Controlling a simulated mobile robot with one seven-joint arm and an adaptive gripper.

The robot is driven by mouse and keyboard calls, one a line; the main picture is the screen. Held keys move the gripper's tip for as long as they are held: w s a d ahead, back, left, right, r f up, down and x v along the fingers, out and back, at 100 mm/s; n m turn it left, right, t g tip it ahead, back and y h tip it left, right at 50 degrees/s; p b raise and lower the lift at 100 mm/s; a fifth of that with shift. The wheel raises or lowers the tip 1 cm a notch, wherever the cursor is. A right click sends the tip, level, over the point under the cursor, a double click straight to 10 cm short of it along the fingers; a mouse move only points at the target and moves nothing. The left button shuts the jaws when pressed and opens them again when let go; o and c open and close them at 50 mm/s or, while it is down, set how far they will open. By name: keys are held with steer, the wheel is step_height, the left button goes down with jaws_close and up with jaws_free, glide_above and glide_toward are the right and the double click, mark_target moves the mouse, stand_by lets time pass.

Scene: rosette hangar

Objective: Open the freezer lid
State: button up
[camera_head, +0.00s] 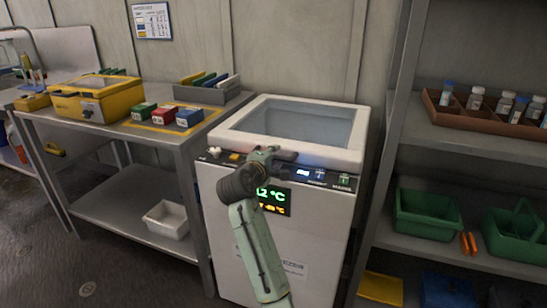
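The white chest freezer (220,235) stands in the middle, between a metal bench and a shelf unit. Its lid (345,155) has a thick white frame around a grey glass pane (290,122) and looks down on the body. A dark control strip (340,183) with small lights runs under the lid's front edge, and a green digital display (272,200) is partly covered by my arm. My gripper (272,153) is at the middle of the lid's front edge. Its fingers are too small and hidden to tell whether they touch the lid or are open.
The left bench (110,125) holds a yellow case (98,98), small green, red and blue boxes, and a grey rack (212,92). A white bin (167,219) sits below. The right shelves (462,142) hold a brown vial tray (470,116) and green baskets (425,215). A wall rises behind the freezer.

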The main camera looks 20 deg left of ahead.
steer(key=shift+c, duration=0.3)
jaws_close()
stand_by(0.5)
